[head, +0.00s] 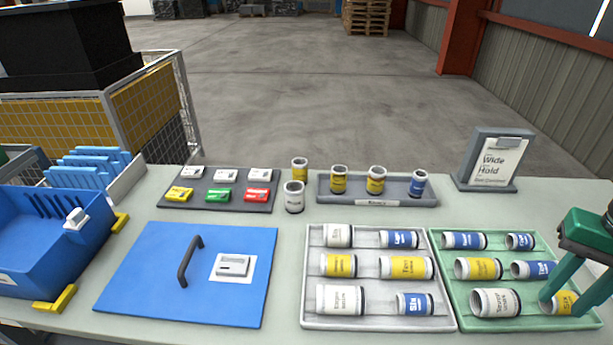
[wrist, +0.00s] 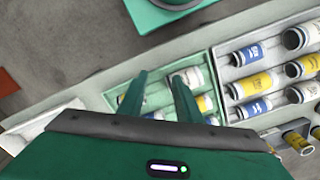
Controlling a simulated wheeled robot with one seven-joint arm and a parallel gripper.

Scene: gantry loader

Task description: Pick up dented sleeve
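Several printed sleeves lie on their sides in a green tray (head: 450,309) at the right in the head view. A yellow sleeve (head: 565,302) is at its front right corner, a white sleeve (head: 495,302) is left of it, and a blue sleeve (head: 532,269) is behind it. I cannot tell which sleeve is dented. My gripper (head: 562,307) is open, its fingers reaching down around the yellow sleeve, partly hiding it. In the wrist view my gripper (wrist: 158,76) has its fingers apart over the tray; contact with any sleeve cannot be made out.
A grey tray (head: 452,326) of more sleeves lies left of the green one. A low rack (head: 400,200) and a sign stand (head: 467,177) are behind. A blue lid (head: 150,290) with a handle and a blue bin (head: 30,255) are left.

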